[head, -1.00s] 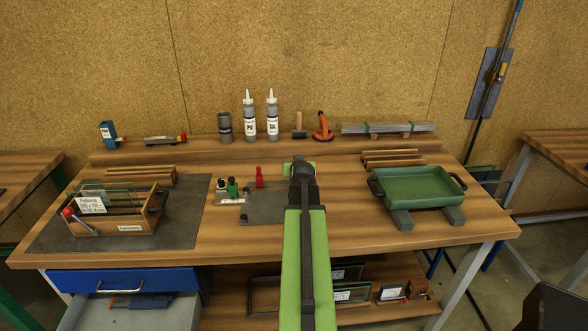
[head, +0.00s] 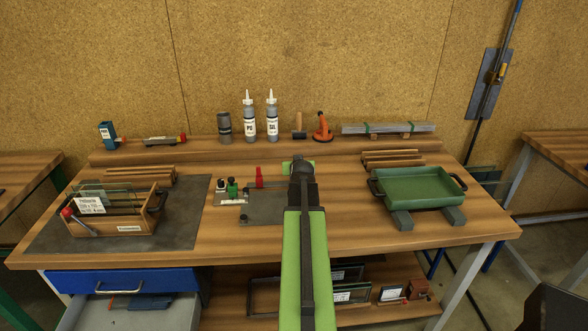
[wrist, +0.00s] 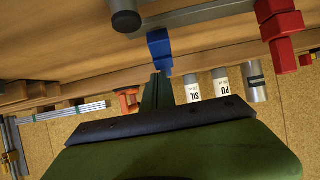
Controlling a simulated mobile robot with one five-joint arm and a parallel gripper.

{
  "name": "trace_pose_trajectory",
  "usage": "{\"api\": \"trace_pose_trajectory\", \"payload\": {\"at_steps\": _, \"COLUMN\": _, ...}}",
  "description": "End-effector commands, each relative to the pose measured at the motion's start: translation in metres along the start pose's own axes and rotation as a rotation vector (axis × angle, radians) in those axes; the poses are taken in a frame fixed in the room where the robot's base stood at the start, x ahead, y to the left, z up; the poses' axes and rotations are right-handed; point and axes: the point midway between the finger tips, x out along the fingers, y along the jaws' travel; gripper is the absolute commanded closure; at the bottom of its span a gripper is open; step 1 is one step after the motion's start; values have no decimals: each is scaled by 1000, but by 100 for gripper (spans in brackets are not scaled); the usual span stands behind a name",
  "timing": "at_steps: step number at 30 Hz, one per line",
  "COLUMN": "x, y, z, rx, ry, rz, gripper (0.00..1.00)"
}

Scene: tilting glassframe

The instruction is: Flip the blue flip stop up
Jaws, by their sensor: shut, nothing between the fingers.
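The blue flip stop (wrist: 160,48) shows in the upside-down wrist view, near the top centre. It is a short blue block beside a grey round part. My gripper (wrist: 157,78) is shut and empty, its fingertips right at the blue stop's end; I cannot tell whether they touch. In the head view my green arm covers the blue stop, and only a green bit of my gripper (head: 300,166) shows past the wrist. A red flip stop (wrist: 285,40) stands at the right of the wrist view; it also shows in the head view (head: 259,177), left of my arm.
A grey fixture plate (head: 262,214) lies left of my arm, with small green and black knobs beside it. A green tray (head: 420,186) stands on the right and a wooden glass rack (head: 125,228) on the left. Bottles (head: 249,122) and tools line the back ledge.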

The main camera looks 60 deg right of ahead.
Motion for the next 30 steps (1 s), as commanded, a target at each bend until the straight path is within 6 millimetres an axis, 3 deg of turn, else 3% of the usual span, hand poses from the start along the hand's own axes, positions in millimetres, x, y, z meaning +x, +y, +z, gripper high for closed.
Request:
{"api": "trace_pose_trajectory", "payload": {"at_steps": 8, "x": 2, "y": 0, "z": -5, "rx": -1, "ry": 0, "rz": -1, "gripper": 100}}
{"api": "trace_pose_trajectory", "payload": {"at_steps": 16, "x": 19, "y": -1, "z": -38, "rx": -4, "ry": 0, "rz": -8, "gripper": 100}}
{"api": "trace_pose_trajectory", "payload": {"at_steps": 24, "x": -49, "y": -2, "z": -52, "rx": -4, "ry": 0, "rz": -7, "gripper": 100}}
{"api": "trace_pose_trajectory", "payload": {"at_steps": 30, "x": -79, "y": -2, "z": -57, "rx": -4, "ry": 0, "rz": -7, "gripper": 100}}
